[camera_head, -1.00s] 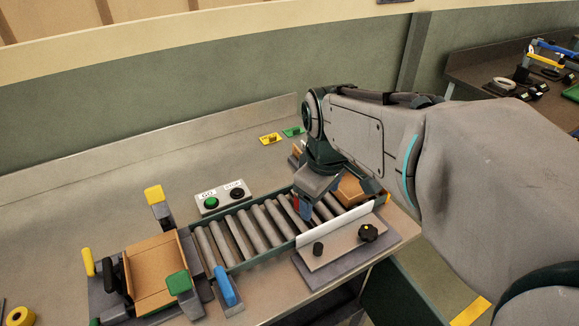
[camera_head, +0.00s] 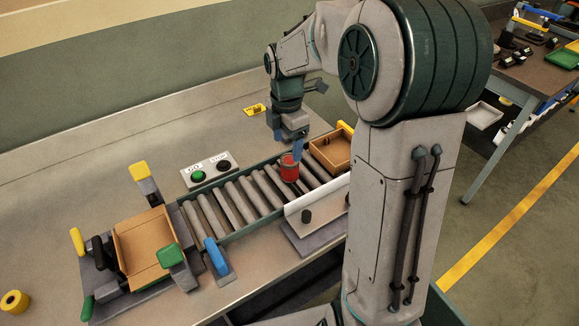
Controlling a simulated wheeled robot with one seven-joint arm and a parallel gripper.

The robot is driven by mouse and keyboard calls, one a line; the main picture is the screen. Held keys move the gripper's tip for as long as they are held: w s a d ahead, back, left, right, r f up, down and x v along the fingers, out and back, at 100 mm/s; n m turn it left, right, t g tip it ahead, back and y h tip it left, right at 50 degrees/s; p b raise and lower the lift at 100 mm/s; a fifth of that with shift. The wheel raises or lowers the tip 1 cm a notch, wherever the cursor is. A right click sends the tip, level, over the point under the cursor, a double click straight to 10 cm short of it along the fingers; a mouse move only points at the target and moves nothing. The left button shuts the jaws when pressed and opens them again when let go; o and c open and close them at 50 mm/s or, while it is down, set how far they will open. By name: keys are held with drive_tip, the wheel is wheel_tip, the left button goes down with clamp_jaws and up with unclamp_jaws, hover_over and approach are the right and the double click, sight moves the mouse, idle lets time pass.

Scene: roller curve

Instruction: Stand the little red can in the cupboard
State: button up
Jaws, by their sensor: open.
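The little red can (camera_head: 289,173) stands upright on the roller conveyor, towards its right end. My gripper (camera_head: 294,153) points down just above and behind the can, with its blue fingers close to the can's rim. The jaws are open. I cannot tell whether the fingers reach around the can or touch it. No cupboard can be made out in this view.
The roller conveyor (camera_head: 232,201) runs between a tan tray (camera_head: 147,240) at the left and a tan box (camera_head: 333,150) at the right. A white two-button panel (camera_head: 208,170) sits behind it. A blue handle (camera_head: 216,257) rises at its front.

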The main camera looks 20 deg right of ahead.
sight(290, 159)
wheel_tip(290, 159, down, 4)
drive_tip(key=shift+r, duration=0.25)
drive_tip(key=shift+s+d+f+p, duration=0.1)
drive_tip(key=shift+f+p, duration=0.15)
drive_tip(key=shift+f, duration=0.65)
drive_tip(key=shift+w+d+f+p, duration=0.1)
drive_tip(key=shift+f+p, duration=0.1)
drive_tip(key=shift+f, duration=0.75)
drive_tip(key=shift+s+d+f+p, duration=0.1)
drive_tip(key=shift+f+p, duration=0.15)
drive_tip(key=shift+f, duration=0.65)
drive_tip(key=c, duration=1.2)
drive_tip(key=shift+r, duration=0.15)
drive_tip(key=shift+c, duration=0.2)
